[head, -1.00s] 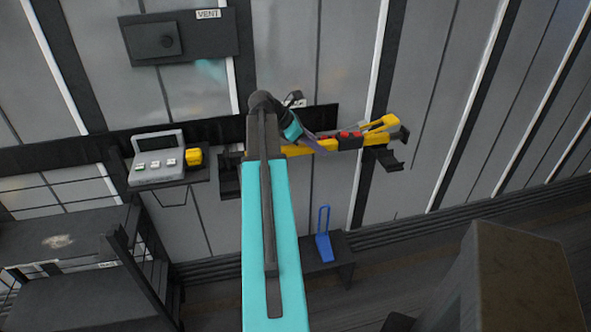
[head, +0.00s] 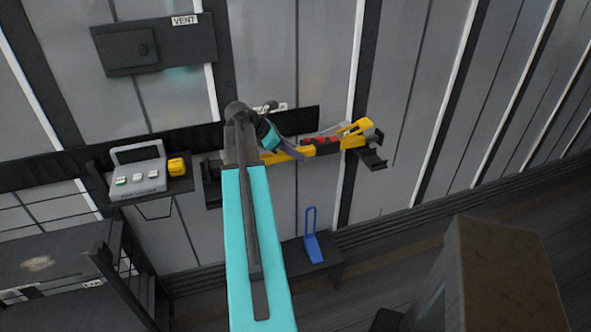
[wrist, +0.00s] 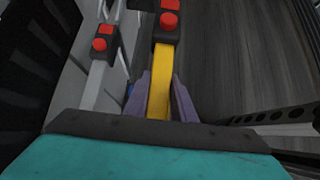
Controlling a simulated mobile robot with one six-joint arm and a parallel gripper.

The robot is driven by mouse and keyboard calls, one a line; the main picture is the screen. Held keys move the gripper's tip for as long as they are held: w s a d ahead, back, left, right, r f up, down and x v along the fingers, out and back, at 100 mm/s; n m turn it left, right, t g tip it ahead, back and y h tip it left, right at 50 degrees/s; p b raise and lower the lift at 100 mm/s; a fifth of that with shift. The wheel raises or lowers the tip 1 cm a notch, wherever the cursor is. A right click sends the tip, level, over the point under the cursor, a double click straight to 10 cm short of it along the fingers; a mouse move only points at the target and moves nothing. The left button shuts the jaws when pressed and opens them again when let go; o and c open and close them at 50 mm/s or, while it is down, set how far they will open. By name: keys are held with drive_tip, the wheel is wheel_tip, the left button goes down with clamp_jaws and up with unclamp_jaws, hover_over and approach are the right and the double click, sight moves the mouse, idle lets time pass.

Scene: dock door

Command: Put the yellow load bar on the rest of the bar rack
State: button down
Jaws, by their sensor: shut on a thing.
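The yellow load bar (head: 275,158) is long, with a dark middle section, red parts and a yellow handle near its right end. It lies roughly level in front of the wall. My gripper (head: 290,147) is shut on its yellow length, left of the dark section. In the wrist view the purple fingers (wrist: 160,97) flank the yellow bar (wrist: 161,75). The bar rack shows as a left dark bracket (head: 211,188) and a right dark bracket (head: 374,159). The bar's right end is close to the right bracket; I cannot tell whether they touch. My arm hides the left end.
A grey bar with red parts (wrist: 101,50) runs beside the yellow one. A control box (head: 138,178) and a yellow item (head: 177,168) stand on a shelf at left. A blue upright item (head: 312,240) stands on a low bench below. A large brown block (head: 500,270) is at lower right.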

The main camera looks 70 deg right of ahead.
sight(270, 155)
drive_tip(key=shift+f+p, duration=0.4)
drive_tip(key=shift+f, duration=1.6)
drive_tip(key=shift+f+p, duration=0.5)
drive_tip(key=shift+f, duration=1.35)
drive_tip(key=shift+f, duration=0.2)
drive_tip(key=c, duration=1.5)
unclamp_jaws()
drive_tip(key=shift+f, duration=0.1)
drive_tip(key=b+v, duration=0.2)
drive_tip(key=v, duration=1)
drive_tip(key=shift+a+r+b, duration=0.1)
drive_tip(key=shift+r+b, duration=0.15)
drive_tip(key=shift+b, duration=0.05)
